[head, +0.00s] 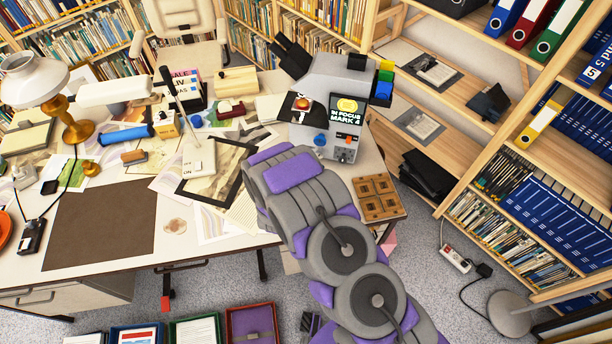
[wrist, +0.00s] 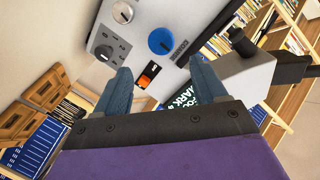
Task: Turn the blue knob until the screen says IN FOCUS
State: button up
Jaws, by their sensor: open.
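The grey viewing machine (head: 340,85) stands at the back right of the desk. Its small dark screen (head: 346,112) shows a yellow shape and text that appears to read IN FOCUS MARK 4. The blue knob (head: 320,140) is low on its front, left of an orange switch. In the wrist view the blue knob (wrist: 161,41) lies beyond my gripper (wrist: 162,72), whose two blue-grey fingers are apart with nothing held between them. The fingers do not appear to touch the knob. The screen (wrist: 185,105) is partly hidden by a finger there. My arm hides the gripper in the head view.
Beside the knob are an orange switch (wrist: 148,73) and a grey dial (wrist: 104,52). A wooden block tray (head: 378,196) sits at the desk's right corner. A black frame (head: 215,170) and papers lie left of my arm. Shelves (head: 520,150) stand at right.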

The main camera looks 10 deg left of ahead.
jog(key=v, duration=0.6)
jog(key=shift+s, duration=0.4)
jog(key=shift+o, duration=0.2)
